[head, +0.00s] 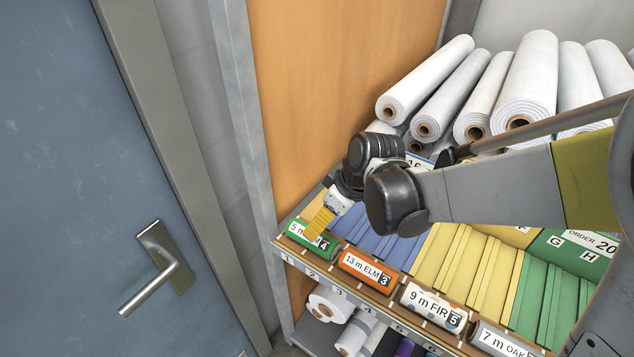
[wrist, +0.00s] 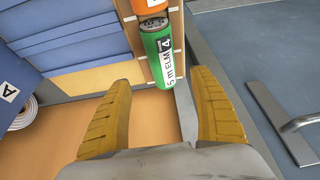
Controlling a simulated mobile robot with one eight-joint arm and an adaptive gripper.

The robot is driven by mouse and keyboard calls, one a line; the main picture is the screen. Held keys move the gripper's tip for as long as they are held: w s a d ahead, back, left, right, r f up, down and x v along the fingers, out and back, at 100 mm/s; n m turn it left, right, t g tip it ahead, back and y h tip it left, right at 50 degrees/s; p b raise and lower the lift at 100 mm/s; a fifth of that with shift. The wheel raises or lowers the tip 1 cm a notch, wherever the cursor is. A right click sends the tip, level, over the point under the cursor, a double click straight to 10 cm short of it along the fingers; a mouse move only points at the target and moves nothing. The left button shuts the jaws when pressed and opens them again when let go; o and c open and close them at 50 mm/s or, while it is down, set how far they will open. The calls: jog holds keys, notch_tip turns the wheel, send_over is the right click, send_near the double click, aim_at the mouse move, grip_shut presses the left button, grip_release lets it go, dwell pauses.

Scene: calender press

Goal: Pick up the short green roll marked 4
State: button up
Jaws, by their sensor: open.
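The short green roll (head: 311,240) has a white label reading "5 m ELM" and a black 4. In the head view it lies at the left end of the shelf's front row, partly covered by my gripper's yellow finger. My gripper (head: 320,222) is open and empty, over the roll's near area. In the wrist view its two yellow fingers (wrist: 165,80) stand wide apart. I cannot tell whether a finger touches the roll.
An orange roll marked 3 (head: 367,269) lies to its right, then a roll marked 5 (head: 433,304) and a grey one (head: 500,340). Blue boards (head: 372,229) lie behind. A wooden side panel (head: 325,90) and a grey post (head: 235,100) bound the left. A blue door (head: 75,180) has a handle.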

aim_at(328, 247)
jog(key=x, duration=0.2)
jog(key=b+x, duration=0.1)
jog(key=x, duration=0.1)
jog(key=shift+s+f, duration=0.15)
jog(key=shift+s, duration=0.2)
jog(key=b+x, duration=0.2)
jog(key=x, duration=0.3)
jog(key=shift+w+f, duration=0.1)
jog(key=shift+f, duration=0.35)
jog(key=shift+r, duration=0.1)
jog(key=shift+c, duration=0.6)
jog(key=c, duration=1.2)
